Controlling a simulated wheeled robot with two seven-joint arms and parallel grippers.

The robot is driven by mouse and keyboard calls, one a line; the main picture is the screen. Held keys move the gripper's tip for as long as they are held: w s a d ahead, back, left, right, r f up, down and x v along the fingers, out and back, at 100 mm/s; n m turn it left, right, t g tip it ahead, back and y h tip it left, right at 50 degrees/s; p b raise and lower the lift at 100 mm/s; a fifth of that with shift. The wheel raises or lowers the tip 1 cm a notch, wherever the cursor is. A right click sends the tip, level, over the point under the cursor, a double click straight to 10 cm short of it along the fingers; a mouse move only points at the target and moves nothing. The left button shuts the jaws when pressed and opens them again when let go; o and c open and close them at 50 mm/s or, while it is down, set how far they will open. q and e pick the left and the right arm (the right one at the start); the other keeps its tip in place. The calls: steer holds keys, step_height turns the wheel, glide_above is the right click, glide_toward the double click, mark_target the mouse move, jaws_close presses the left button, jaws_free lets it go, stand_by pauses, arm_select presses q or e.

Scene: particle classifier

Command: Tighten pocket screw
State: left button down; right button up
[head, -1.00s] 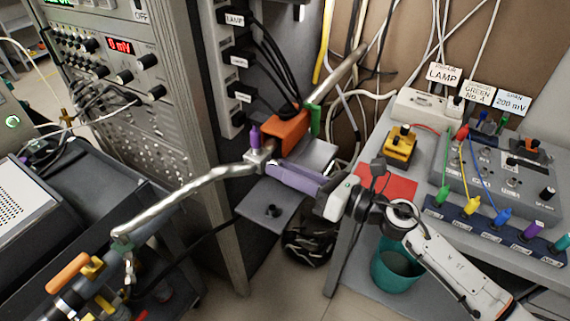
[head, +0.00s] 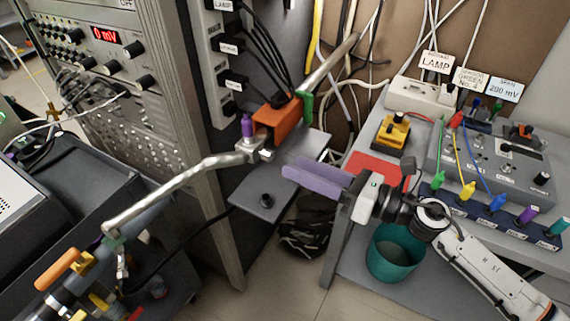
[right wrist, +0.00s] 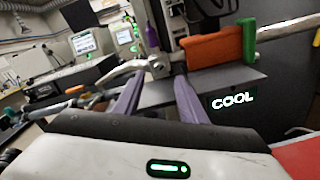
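A small purple screw (head: 247,125) stands upright on the metal pipe joint (head: 255,149), beside the orange block (head: 277,122). In the right wrist view the purple screw (right wrist: 152,38) rises above the joint, straight ahead of the gap between my fingers. My right gripper (head: 296,172) has long purple fingers and is to the right of the joint, apart from it. In the right wrist view my right gripper (right wrist: 155,84) has its fingers spread with nothing held between them. My left gripper is not in view.
A bent metal pipe (head: 165,187) runs from the joint to the lower left. A grey shelf (head: 245,190) lies below the joint. The grey rack (head: 150,110) stands at left. A teal bin (head: 393,255) and a table with a control box (head: 490,160) are at right.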

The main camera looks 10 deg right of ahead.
steer(key=shift+b+v, duration=0.4)
steer(key=shift+v, duration=1.75)
